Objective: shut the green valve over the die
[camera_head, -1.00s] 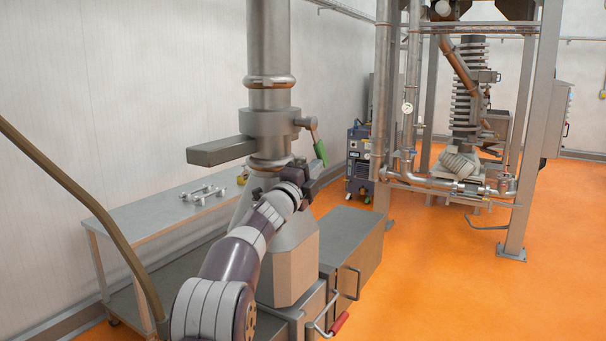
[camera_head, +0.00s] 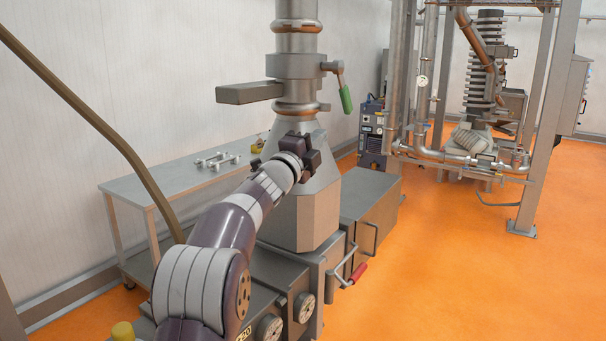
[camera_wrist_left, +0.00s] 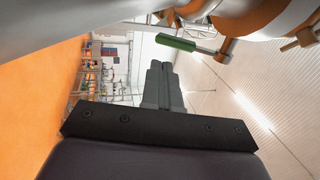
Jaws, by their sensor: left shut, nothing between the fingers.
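The green valve handle (camera_head: 345,98) hangs slanting down from a short lever on the right of the steel valve body (camera_head: 292,66). The valve sits on the vertical pipe above a grey tapered housing (camera_head: 306,215); I cannot tell which part is the die. My left gripper (camera_head: 314,158) is below and left of the green handle, in front of the housing, apart from the handle. In the left wrist view its fingers (camera_wrist_left: 162,82) are together and empty. The green handle (camera_wrist_left: 176,43) shows there just above the fingertips. My right gripper is not in view.
A grey bar (camera_head: 248,93) juts left from the valve. A metal side table (camera_head: 165,182) with several small metal parts stands at the left. Grey boxes with a red-gripped handle (camera_head: 358,272) stand lower right. A steel frame (camera_head: 552,120) is farther right; orange floor between is clear.

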